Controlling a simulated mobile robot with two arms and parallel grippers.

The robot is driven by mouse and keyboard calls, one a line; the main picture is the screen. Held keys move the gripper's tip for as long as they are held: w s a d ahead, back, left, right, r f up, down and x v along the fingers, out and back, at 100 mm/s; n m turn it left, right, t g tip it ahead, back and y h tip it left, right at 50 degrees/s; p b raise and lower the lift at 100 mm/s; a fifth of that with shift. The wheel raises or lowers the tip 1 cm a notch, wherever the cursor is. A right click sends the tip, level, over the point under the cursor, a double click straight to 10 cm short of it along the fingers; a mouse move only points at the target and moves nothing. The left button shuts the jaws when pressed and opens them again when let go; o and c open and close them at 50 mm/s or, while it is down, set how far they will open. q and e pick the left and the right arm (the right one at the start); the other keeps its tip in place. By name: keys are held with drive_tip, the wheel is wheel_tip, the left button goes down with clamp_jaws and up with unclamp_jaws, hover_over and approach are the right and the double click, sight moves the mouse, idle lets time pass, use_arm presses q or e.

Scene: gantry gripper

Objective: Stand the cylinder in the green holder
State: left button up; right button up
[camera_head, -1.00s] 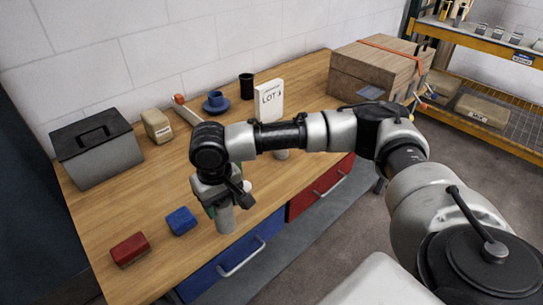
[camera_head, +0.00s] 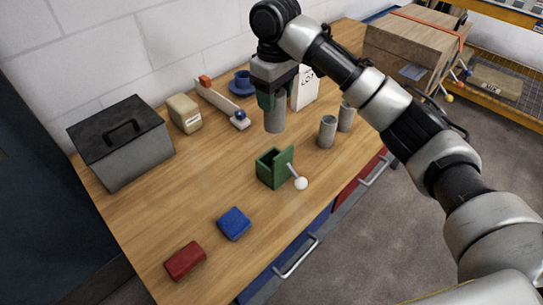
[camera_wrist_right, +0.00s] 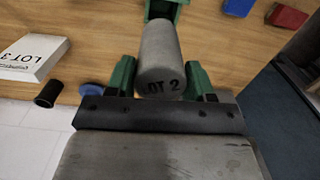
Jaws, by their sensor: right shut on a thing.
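The grey cylinder (camera_head: 274,118) hangs upright below my right gripper (camera_head: 276,97), above the table and behind the green holder. In the right wrist view, the cylinder (camera_wrist_right: 160,52) shows "LOT 2" and sits between the two green fingers of the right gripper (camera_wrist_right: 161,82), which is shut on it. The green holder (camera_head: 268,170) stands on the table, its top open, with a lever ending in a white ball (camera_head: 301,183) at its right. The holder (camera_wrist_right: 166,10) is partly cut off in the wrist view. My left gripper is out of view.
Two grey cylinders (camera_head: 327,132) stand right of the holder. A blue block (camera_head: 234,224) and red block (camera_head: 185,261) lie in front.

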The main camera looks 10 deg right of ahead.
sight(274, 123)
drive_tip(key=f, duration=0.4)
drive_tip(key=s+f+p, duration=0.1)
drive_tip(key=f, duration=0.2)
drive_tip(key=shift+a, duration=0.2)
wheel_tip(274, 123, down, 10)
drive_tip(key=shift+w+r+p, duration=0.15)
drive_tip(key=shift+p, duration=0.55)
drive_tip(key=shift+f, duration=0.2)
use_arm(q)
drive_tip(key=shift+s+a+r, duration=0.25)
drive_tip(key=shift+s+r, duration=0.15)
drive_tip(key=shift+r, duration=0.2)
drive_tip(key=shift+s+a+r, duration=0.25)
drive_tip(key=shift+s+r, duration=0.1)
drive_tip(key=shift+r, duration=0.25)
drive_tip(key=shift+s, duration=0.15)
use_arm(e)
drive_tip(key=shift+f, duration=0.1)
drive_tip(key=o, duration=1.2)
drive_tip(key=shift+f, duration=0.1)
